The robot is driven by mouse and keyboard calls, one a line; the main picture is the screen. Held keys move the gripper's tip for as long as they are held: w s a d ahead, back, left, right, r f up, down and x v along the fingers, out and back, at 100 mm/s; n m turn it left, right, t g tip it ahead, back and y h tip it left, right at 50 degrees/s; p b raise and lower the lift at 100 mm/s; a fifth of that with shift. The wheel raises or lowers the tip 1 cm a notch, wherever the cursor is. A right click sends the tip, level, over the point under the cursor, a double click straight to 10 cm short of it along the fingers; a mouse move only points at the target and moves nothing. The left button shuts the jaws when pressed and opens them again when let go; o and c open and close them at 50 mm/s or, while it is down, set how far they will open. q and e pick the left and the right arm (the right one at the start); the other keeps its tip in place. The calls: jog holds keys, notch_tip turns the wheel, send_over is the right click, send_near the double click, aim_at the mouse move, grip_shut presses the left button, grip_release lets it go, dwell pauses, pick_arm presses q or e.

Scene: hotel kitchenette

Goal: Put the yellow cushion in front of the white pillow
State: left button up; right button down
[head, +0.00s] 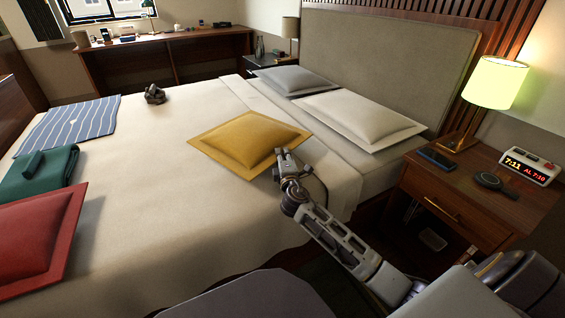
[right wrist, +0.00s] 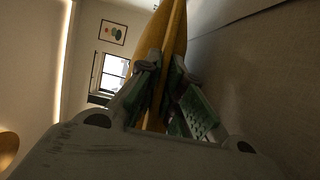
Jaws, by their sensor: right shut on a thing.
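The yellow cushion (head: 250,142) is on or just above the cream bedspread, in front and to the left of the white pillow (head: 359,115). I cannot tell whether it touches the bed. My right gripper (head: 285,160) is shut on the cushion's near right edge. In the right wrist view, the yellow cushion (right wrist: 168,55) stands edge-on between the two fingers of the right gripper (right wrist: 163,95). The white pillow lies flat near the headboard, with bare bedspread between it and the cushion. My left gripper is not in view.
A grey pillow (head: 290,80) lies beside the white one. A red cushion (head: 38,238), green folded cloth (head: 40,172), striped cloth (head: 70,122) and small dark object (head: 155,95) lie on the bed. The nightstand (head: 465,200) with a lamp (head: 490,85) and clock (head: 528,166) stands right.

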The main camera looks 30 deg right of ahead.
jog(key=shift+f+b, duration=0.3)
jog(key=shift+f, duration=0.55)
jog(key=shift+f, duration=0.15)
jog(key=c, duration=1.6)
grip_release()
jog(key=shift+o, duration=0.2)
